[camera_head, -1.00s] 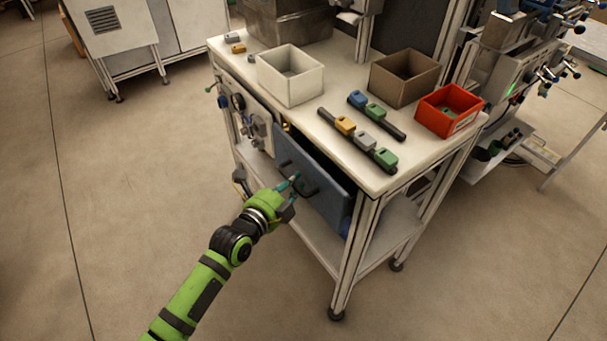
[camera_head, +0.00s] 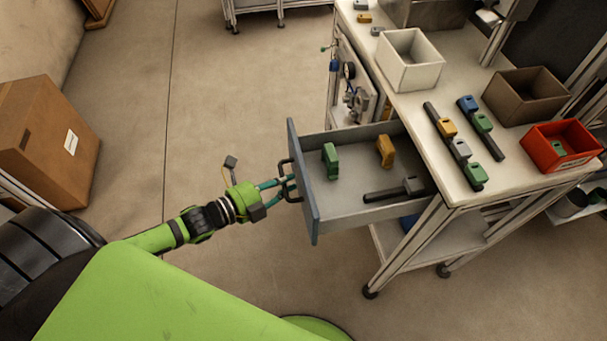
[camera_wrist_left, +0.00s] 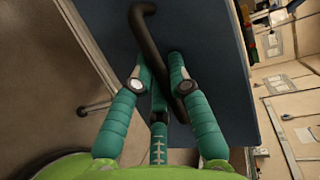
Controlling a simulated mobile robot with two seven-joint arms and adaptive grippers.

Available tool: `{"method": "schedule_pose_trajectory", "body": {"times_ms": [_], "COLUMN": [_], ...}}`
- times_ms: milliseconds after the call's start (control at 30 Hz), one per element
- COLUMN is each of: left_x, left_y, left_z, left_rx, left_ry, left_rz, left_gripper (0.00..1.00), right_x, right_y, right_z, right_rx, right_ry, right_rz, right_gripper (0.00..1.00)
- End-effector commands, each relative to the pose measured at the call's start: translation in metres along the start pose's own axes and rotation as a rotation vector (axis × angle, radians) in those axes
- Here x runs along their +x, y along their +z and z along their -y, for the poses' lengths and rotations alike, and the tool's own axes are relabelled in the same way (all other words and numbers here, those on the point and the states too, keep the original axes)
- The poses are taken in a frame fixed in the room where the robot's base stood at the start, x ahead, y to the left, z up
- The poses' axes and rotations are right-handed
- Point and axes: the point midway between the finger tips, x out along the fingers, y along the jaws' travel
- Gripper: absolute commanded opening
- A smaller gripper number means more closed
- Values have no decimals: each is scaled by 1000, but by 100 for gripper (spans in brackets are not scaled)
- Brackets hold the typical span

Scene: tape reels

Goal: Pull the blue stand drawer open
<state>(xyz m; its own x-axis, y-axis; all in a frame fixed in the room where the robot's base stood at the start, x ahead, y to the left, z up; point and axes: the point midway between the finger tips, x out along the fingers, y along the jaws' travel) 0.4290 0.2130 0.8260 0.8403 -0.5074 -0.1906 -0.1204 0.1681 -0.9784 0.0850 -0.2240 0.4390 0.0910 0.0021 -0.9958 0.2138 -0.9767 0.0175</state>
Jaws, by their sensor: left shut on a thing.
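The blue-fronted drawer (camera_head: 303,181) stands pulled well out of the white workbench in the head view. My left gripper (camera_head: 285,189) is at the outer face of the front, shut on the black drawer handle (camera_head: 285,171). In the left wrist view, the teal fingers (camera_wrist_left: 163,84) are on either side of the dark handle (camera_wrist_left: 150,42), against the blue front. My right gripper is not in view.
The bench top (camera_head: 400,103) carries a white bin (camera_head: 409,62), a brown bin (camera_head: 525,97), a red bin (camera_head: 560,150) and rails with coloured blocks. A cardboard box (camera_head: 45,140) stands at left.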

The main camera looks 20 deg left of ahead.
Motion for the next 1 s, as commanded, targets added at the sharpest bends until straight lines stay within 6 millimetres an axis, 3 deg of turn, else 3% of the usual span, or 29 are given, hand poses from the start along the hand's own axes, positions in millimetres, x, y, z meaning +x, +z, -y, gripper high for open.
{"method": "schedule_pose_trajectory", "body": {"times_ms": [200,567,600,633,667,1000], "left_x": [-12,-12,-12,-12,-12,-12], "left_y": [4,5,5,5,5,5], "left_z": [-4,-4,-4,-4,-4,-3], "left_rx": [0,1,1,1,1,0], "left_ry": [3,4,4,3,3,1], "left_rz": [0,1,1,1,1,2], "left_gripper": [0,0,26,38,44,44], "right_x": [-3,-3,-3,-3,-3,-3], "right_y": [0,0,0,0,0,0], "right_z": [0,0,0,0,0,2], "right_rx": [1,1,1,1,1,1], "right_ry": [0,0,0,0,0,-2], "right_rz": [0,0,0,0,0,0], "right_gripper": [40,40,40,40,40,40]}}
